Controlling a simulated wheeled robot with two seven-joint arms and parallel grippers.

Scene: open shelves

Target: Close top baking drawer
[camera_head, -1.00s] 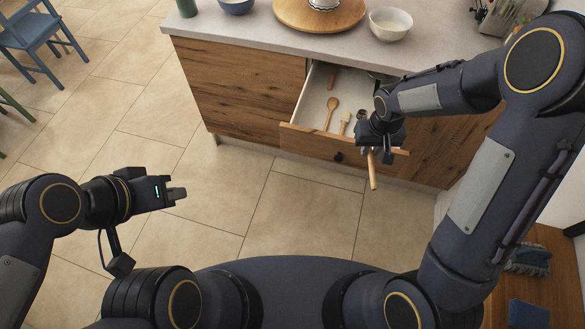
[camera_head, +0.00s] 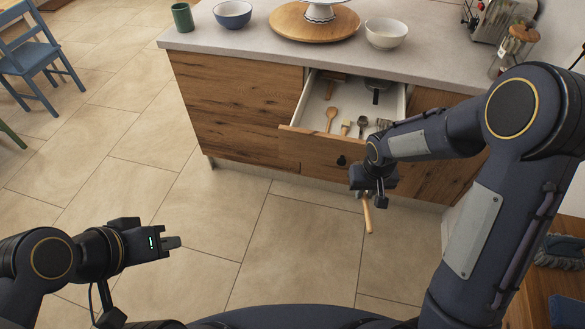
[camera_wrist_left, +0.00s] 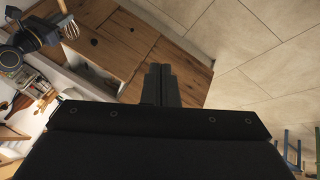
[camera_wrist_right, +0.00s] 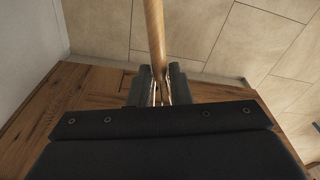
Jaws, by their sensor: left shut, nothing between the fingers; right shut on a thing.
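The top baking drawer (camera_head: 320,152) is open under the counter, pulled out toward me. A dark round knob (camera_head: 341,160) is on its wooden front. Inside lie a wooden spoon (camera_head: 331,115), a brush (camera_head: 346,127) and other utensils; its right part is hidden behind my right arm. My right gripper (camera_head: 374,190) is shut on a whisk, just in front of the drawer's right end. The whisk's wooden handle (camera_head: 367,214) hangs below it; wires show between the fingers in the right wrist view (camera_wrist_right: 158,88). My left gripper (camera_head: 172,242) is shut and empty over the floor, well away from the drawer.
The counter (camera_head: 270,52) above holds a green cup (camera_head: 182,17), a blue bowl (camera_head: 232,14), a round wooden board (camera_head: 290,25), a white bowl (camera_head: 386,33) and a glass jar (camera_head: 512,48). A blue chair (camera_head: 35,65) stands far left. The floor before the cabinet is clear.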

